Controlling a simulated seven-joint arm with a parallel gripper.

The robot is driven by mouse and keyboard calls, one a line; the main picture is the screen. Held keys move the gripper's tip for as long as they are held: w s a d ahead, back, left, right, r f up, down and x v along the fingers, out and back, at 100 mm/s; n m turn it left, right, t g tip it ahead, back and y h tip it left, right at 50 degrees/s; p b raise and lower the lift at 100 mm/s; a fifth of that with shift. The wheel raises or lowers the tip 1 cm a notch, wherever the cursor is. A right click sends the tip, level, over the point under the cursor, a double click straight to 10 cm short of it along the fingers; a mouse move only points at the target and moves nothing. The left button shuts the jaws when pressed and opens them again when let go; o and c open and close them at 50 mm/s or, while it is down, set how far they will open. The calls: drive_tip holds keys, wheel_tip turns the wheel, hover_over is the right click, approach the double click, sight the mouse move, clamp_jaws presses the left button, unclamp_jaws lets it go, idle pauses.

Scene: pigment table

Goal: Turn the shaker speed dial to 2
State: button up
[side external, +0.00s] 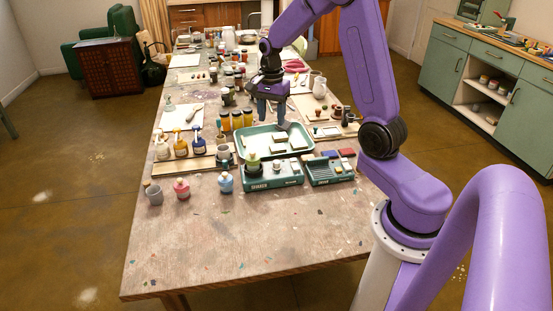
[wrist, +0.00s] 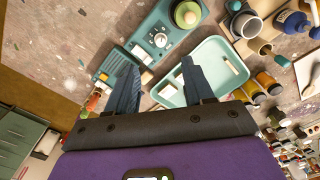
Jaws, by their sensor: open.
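The shaker (side external: 272,176) is a teal box with a label on its front, standing on the table nearer the camera than the tray. A green-topped jar (side external: 253,163) sits on its left part. In the wrist view the shaker (wrist: 150,48) is at the top, with a round pale dial (wrist: 160,40) on its face. The dial's number is too small to read. My gripper (side external: 271,119) is open and empty above the far side of the tray. In the wrist view its fingertips (wrist: 160,62) are apart, pointing toward the shaker, with nothing between them.
A pale teal tray (side external: 243,146) with small blocks lies behind the shaker. A second teal device (side external: 330,171) stands to the shaker's right. Pump bottles (side external: 180,145), yellow jars (side external: 237,120) and small pots (side external: 182,188) stand to the left. The table (side external: 220,250) is clear in front.

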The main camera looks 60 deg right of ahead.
sight(276, 161)
drive_tip(key=shift+m, duration=0.9)
drive_tip(key=d+f, duration=0.1)
drive_tip(key=f, duration=0.5)
drive_tip(key=d+f, duration=0.1)
drive_tip(key=f, duration=0.5)
drive_tip(key=d+f, duration=0.1)
drive_tip(key=f, duration=0.5)
drive_tip(key=shift+w, duration=0.1)
clamp_jaws()
